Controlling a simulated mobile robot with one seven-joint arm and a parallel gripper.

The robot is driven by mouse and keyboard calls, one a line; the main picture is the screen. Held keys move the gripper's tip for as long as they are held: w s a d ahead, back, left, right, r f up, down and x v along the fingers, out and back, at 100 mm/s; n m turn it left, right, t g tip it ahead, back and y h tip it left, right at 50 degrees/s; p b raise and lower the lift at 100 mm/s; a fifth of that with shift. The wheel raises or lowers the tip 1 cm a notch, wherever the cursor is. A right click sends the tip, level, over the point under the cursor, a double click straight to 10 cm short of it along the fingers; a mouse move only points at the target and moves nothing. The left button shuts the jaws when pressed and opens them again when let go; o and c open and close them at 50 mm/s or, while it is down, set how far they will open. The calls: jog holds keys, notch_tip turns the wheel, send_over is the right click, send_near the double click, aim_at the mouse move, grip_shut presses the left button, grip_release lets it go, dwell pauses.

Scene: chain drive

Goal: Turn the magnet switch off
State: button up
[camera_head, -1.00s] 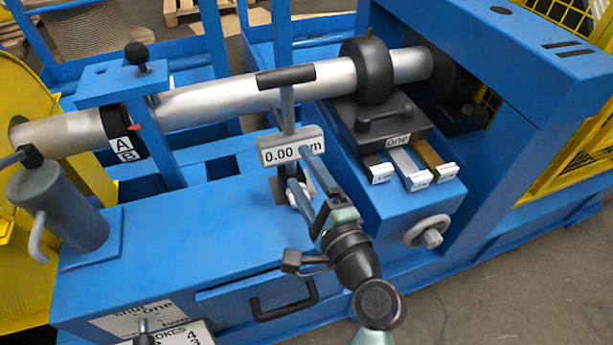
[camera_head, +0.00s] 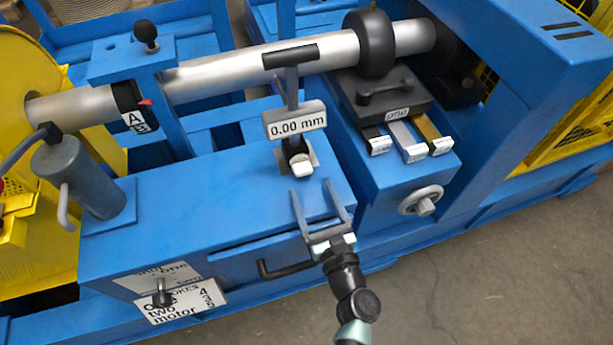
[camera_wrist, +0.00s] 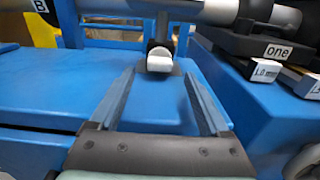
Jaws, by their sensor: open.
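The gauge (camera_head: 295,121) has a display reading 0.00 mm and stands on a dark magnetic base (camera_head: 297,146) on the blue bench. A white knob, which looks like the magnet switch (camera_head: 301,168), sits at the front of that base. In the wrist view the white knob (camera_wrist: 160,62) is ahead, beyond the fingertips and roughly centred between them. My gripper (camera_head: 314,187) is open and empty, in front of the knob and apart from it. Its two fingers show in the wrist view (camera_wrist: 159,78) over the blue surface. Which way the switch is set I cannot tell.
A steel shaft (camera_head: 230,73) runs behind the gauge. To the right are a dark clamp block (camera_head: 385,100), several labelled slips (camera_head: 412,146) and a handwheel (camera_head: 421,201). A drawer handle (camera_head: 285,270) is left of my wrist.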

aim_at(304, 174)
jog(key=x, duration=0.4)
jog(key=shift+w+a+b, duration=0.15)
jog(key=shift+w+b, duration=0.15)
jog(key=shift+w, duration=0.1)
grip_shut()
jog(key=shift+f+n+b, duration=0.25)
jog(key=shift+n+b, duration=0.9)
jog(key=shift+n, duration=0.05)
jog(key=shift+s+a+r+n+b, duration=0.1)
jog(key=shift+n+b, duration=0.15)
jog(key=shift+n, duration=0.3)
jog(key=shift+r+n+b, duration=0.15)
jog(key=shift+n+b, duration=0.05)
jog(key=shift+n, duration=0.35)
grip_release()
